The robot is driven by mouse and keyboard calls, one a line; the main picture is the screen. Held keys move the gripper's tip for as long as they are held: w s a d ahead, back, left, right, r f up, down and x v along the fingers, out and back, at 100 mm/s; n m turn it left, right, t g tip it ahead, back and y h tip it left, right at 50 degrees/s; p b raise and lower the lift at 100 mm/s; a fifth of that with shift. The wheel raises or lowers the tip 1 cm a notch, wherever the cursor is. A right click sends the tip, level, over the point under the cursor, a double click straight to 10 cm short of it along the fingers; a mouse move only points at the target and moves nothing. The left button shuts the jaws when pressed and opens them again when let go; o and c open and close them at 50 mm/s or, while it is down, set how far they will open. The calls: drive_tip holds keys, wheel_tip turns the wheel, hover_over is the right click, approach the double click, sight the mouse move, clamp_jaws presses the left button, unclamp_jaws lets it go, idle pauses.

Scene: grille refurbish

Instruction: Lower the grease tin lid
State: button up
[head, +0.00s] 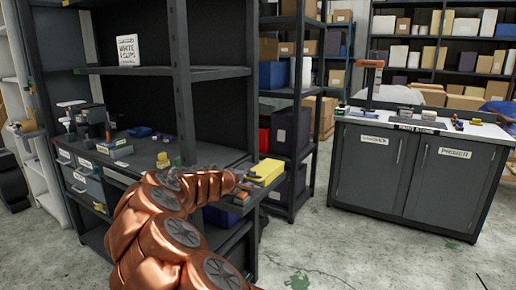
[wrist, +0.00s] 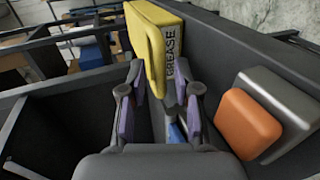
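The yellow grease tin (wrist: 175,18) is in the upper middle of the wrist view, with the label GREASE on its side. Its yellow lid (wrist: 150,45) appears as a thick raised plate standing at an angle to the tin, its near end between my fingertips. In the head view the yellow tin (head: 265,171) sits on the end of the dark shelf unit. My gripper (wrist: 160,80) is open, with a gap between its purple-padded fingers. I cannot tell whether a finger touches the lid. In the head view my gripper (head: 238,184) is just left of the tin, partly hidden.
An orange block (wrist: 248,124) beside a grey block (wrist: 278,108) lies right of my gripper. A small blue item (wrist: 177,132) shows below the fingers. Shelf uprights (head: 183,90) stand close behind my arm. Open floor lies toward the dark cabinet (head: 405,175) on the right.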

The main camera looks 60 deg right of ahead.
drive_tip(key=shift+o, duration=0.8)
drive_tip(key=a+r+p, duration=0.3)
drive_tip(key=a+r, duration=0.1)
drive_tip(key=r, duration=0.2)
drive_tip(key=shift+s+a+r+p, duration=0.15)
drive_tip(key=shift+a+r+p, duration=0.15)
drive_tip(key=shift+a+r, duration=0.1)
idle(0.8)
